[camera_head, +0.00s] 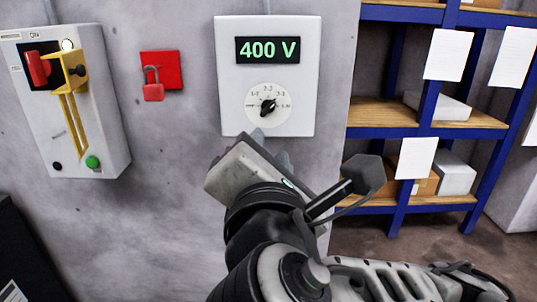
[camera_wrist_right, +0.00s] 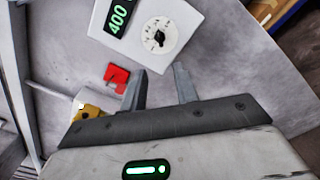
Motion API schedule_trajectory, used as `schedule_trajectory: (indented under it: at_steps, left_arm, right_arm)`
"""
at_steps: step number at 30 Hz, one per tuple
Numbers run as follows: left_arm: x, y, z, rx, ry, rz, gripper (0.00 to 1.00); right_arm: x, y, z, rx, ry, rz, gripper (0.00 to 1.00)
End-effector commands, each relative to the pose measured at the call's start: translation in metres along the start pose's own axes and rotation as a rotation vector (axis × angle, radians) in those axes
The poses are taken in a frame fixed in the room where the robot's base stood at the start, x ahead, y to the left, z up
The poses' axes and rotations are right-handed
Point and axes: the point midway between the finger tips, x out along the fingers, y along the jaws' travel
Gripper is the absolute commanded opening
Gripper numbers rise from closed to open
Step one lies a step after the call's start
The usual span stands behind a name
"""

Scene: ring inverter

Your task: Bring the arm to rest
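My right arm (camera_head: 262,230) reaches up from the bottom of the head view. Its gripper (camera_head: 271,148) is in front of the wall, just below the white panel (camera_head: 230,85) with the green "400 V" display (camera_head: 268,50) and a black rotary knob (camera_head: 268,107). In the right wrist view the gripper's two fingers (camera_wrist_right: 159,82) stand apart with nothing between them. The knob (camera_wrist_right: 159,38) shows beyond the fingertips, apart from them. My left gripper is in neither view.
A grey box (camera_head: 110,130) with a red switch, yellow lever (camera_head: 76,75) and green button (camera_head: 92,162) is on the left. A red padlock (camera_head: 153,91) hangs on a red plate (camera_head: 172,70). Blue shelving (camera_head: 395,115) with boxes stands right.

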Motion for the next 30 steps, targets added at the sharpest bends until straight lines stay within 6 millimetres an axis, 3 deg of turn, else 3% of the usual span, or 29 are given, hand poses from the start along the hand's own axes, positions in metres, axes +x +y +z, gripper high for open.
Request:
schedule_trajectory:
  at_steps: [8,11,14,19,23,26,30]
  left_arm:
    - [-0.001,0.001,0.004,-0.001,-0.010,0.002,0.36]
    - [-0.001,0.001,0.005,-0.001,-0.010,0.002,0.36]
    - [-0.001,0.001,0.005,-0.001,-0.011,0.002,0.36]
    - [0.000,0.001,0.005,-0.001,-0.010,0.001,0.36]
    - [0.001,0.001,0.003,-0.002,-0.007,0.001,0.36]
    - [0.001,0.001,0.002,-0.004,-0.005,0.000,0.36]
    - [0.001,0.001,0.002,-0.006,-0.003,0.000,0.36]
  right_arm:
    - [0.003,-0.004,-0.005,0.026,0.021,-0.009,0.30]
    - [0.012,-0.017,-0.022,0.128,0.094,-0.038,0.30]
    - [0.025,-0.043,-0.052,0.326,0.207,-0.099,0.30]
    - [0.037,-0.109,-0.111,0.777,0.371,-0.267,0.30]
    - [0.030,-0.173,-0.151,1.137,0.413,-0.428,0.30]
    - [0.012,-0.228,-0.177,1.413,0.391,-0.559,0.30]
    - [-0.029,-0.306,-0.201,1.772,0.279,-0.723,0.30]
